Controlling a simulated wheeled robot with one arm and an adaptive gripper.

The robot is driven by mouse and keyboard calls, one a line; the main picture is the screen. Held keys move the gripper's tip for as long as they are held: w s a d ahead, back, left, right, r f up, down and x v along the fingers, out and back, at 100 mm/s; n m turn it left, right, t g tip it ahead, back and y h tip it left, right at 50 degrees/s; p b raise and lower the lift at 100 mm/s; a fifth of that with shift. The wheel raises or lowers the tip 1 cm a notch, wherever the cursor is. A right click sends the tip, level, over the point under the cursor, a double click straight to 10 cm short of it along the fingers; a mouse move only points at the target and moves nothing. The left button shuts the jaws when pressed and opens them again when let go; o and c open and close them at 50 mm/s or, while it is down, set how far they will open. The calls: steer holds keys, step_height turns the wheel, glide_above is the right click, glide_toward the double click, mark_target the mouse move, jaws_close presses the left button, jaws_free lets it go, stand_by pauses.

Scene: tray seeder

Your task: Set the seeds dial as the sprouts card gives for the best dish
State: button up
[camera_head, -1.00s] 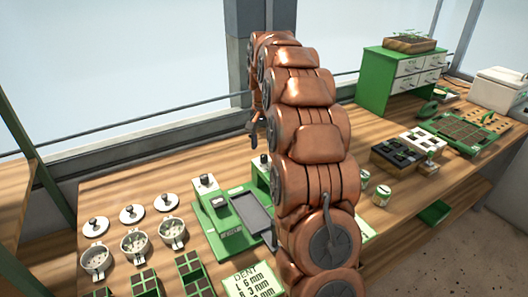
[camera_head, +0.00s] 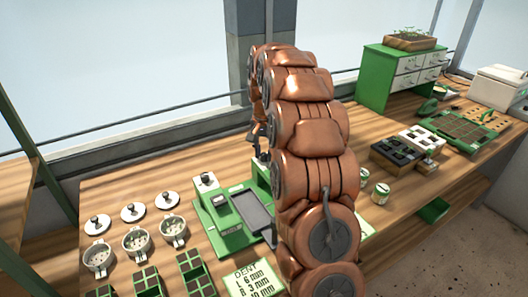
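The green seeder (camera_head: 215,232) stands on the bench left of my arm, with a grey tray (camera_head: 254,213) in it. A white block with a dark knob (camera_head: 207,180) is at its back left. A second dark knob (camera_head: 262,158) shows at its back right, partly covered by my arm; I cannot read which is the seeds dial. My gripper (camera_head: 257,134) is mostly hidden behind my copper arm, above that right knob; its fingers cannot be made out. Three white round dishes (camera_head: 136,243) with small specks stand at the left. I cannot pick out the sprouts card.
Three white lids (camera_head: 133,212) lie behind the dishes. Green-framed cell trays (camera_head: 196,272) and a card reading DENT (camera_head: 254,282) are at the front. Small jars (camera_head: 380,194), a black cell tray (camera_head: 396,155) and a green drawer cabinet (camera_head: 377,82) stand to the right.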

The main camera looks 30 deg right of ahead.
jaws_close()
steer(key=shift+n+b, duration=0.3)
steer(key=shift+w+f+n+b, duration=0.1)
steer(key=shift+n+b, duration=0.65)
steer(key=shift+n, duration=0.25)
steer(key=n+b, duration=0.1)
steer(key=n, duration=0.1)
steer(key=shift+n, duration=0.3)
steer(key=n+b, duration=0.2)
steer(key=n, duration=1)
steer(key=shift+r+n, duration=0.2)
steer(key=shift+n, duration=0.2)
steer(key=n+p, duration=0.1)
steer(key=n, duration=0.5)
